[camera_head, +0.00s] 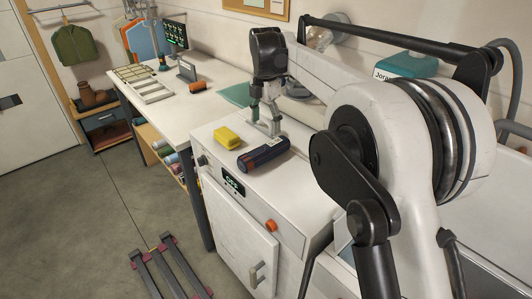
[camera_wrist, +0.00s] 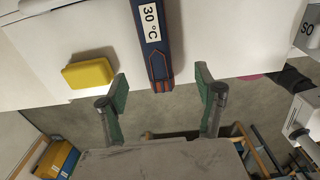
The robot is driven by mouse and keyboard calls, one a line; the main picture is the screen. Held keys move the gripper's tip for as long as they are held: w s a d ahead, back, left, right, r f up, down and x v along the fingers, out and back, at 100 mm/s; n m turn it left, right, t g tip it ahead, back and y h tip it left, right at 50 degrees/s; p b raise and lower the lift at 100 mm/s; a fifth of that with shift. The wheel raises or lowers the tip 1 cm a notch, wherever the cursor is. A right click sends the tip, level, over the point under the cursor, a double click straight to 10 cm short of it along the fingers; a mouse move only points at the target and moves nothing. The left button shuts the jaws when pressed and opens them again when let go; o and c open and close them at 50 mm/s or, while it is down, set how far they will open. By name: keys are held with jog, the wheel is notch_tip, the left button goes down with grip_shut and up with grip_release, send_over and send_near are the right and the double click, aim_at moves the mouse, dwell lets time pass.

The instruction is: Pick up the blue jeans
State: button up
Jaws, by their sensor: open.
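The blue jeans (camera_head: 263,154) appear as a narrow dark blue bundle with orange stitching, lying on the white top of a cabinet. In the wrist view the jeans (camera_wrist: 155,45) carry a white "30 °C" label, and their stitched end points toward my gripper. My gripper (camera_head: 266,116) is over the cabinet top, just behind the jeans in the head view. In the wrist view my gripper (camera_wrist: 161,80) is open, with one green-padded finger on each side of the stitched end. The fingers look apart from the jeans, and nothing is held.
A yellow block (camera_head: 226,137) lies left of the jeans; it also shows in the wrist view (camera_wrist: 90,73). An orange knob (camera_head: 271,225) is on the cabinet's front. A long white table (camera_head: 188,105) extends to the back left.

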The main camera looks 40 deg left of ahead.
aim_at(265, 147)
notch_tip(265, 147, down, 8)
jog(key=shift+r, duration=0.15)
jog(key=shift+w+a+f+p, duration=0.2)
jog(key=shift+f+p, duration=0.15)
jog(key=shift+f, duration=0.95)
jog(key=shift+w+a+f+p, duration=0.15)
jog(key=shift+f+p, duration=0.2)
jog(key=shift+f, duration=0.95)
jog(key=shift+s, duration=0.1)
jog(key=shift+c, duration=0.5)
jog(key=c, duration=1.5)
